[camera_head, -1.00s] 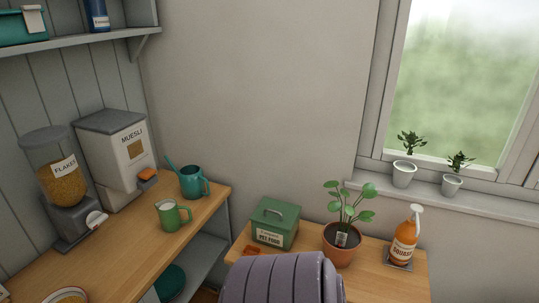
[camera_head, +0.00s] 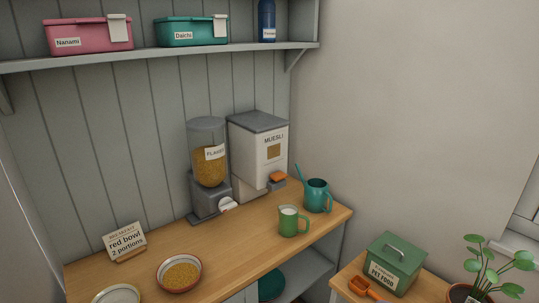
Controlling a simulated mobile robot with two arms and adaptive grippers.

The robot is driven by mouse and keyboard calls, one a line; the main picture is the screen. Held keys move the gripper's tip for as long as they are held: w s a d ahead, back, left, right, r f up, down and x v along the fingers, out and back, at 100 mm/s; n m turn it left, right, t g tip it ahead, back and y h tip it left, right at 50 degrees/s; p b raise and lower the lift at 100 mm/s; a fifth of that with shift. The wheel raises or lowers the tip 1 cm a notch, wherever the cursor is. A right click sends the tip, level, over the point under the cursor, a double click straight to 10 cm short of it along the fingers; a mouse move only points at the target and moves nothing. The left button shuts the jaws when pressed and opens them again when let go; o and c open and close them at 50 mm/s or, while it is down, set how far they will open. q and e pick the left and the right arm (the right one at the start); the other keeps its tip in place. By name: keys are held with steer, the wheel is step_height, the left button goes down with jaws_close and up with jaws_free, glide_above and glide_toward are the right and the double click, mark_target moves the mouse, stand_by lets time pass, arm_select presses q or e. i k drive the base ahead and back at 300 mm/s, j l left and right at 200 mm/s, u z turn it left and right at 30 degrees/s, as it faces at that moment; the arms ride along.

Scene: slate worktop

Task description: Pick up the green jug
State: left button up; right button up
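The green jug (camera_head: 289,221) stands upright on the wooden counter (camera_head: 235,237), near its front edge. It is small, with a handle on its right side, and something white shows inside its top. A teal watering can (camera_head: 317,196) stands just behind it to the right. Neither of my grippers is in the head view, and nothing is touching the jug.
The flakes dispenser (camera_head: 208,170) and muesli dispenser (camera_head: 259,155) stand behind the jug. A bowl of flakes (camera_head: 179,273) and a "red bowl 2 portions" card (camera_head: 125,242) are to the left. A green pet food box (camera_head: 394,263), orange scoop (camera_head: 362,287) and potted plant (camera_head: 489,267) are at right.

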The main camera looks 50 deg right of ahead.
mark_target(289, 216)
steer(key=z, duration=1.85)
steer(key=i+l+z, duration=0.25)
steer(key=i+l, duration=0.1)
